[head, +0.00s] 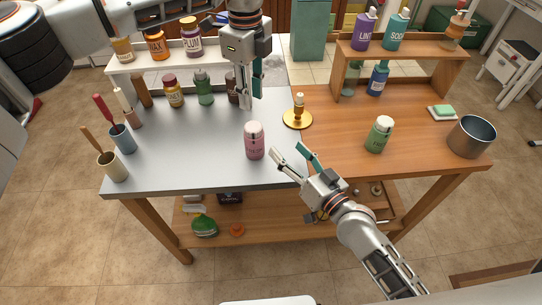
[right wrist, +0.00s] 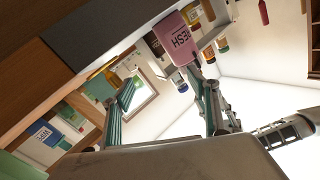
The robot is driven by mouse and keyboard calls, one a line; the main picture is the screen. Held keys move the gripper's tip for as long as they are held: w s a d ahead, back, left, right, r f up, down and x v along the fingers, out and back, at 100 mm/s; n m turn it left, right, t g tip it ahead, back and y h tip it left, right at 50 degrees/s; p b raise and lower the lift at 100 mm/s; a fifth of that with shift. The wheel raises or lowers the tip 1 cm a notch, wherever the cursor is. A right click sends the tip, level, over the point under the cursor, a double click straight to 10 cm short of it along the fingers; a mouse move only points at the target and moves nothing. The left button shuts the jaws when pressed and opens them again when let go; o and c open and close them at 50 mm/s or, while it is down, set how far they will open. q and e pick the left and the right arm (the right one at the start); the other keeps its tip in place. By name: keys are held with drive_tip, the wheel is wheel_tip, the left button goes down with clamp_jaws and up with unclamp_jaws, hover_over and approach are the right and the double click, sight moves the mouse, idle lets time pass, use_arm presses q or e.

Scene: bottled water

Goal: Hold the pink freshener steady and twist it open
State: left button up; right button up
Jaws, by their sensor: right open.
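The pink freshener (head: 254,142) stands upright on the grey left part of the worktop, near its front edge, with a paler pink cap. In the right wrist view the freshener (right wrist: 179,42) shows with dark lettering, beyond the fingertips. My right gripper (head: 288,150) is open and empty, just right of the freshener, its fingers pointing toward it without visibly gripping it. Its teal-padded fingers show apart in the right wrist view (right wrist: 160,82). My left gripper (head: 252,98) points down above and behind the freshener, clear of it; its finger gap is hard to judge from this angle.
A brass candle holder (head: 297,119) stands right of the freshener. A green bottle (head: 379,134) and a metal pot (head: 472,137) stand on the wooden right part. Shelves with bottles line the back. Tool cups (head: 112,166) stand at left. The grey surface around the freshener is clear.

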sight(254, 140)
drive_tip(key=a+n, duration=0.2)
drive_tip(key=a+f+n+y, duration=0.1)
drive_tip(key=a+n, duration=0.2)
drive_tip(key=shift+w+a+f+g+y, duration=0.2)
drive_tip(key=shift+g+y, duration=0.1)
drive_tip(key=shift+g, duration=0.1)
drive_tip(key=shift+x, duration=3.8)
drive_tip(key=c, duration=1.3)
drive_tip(key=o, duration=0.5)
drive_tip(key=c, duration=0.3)
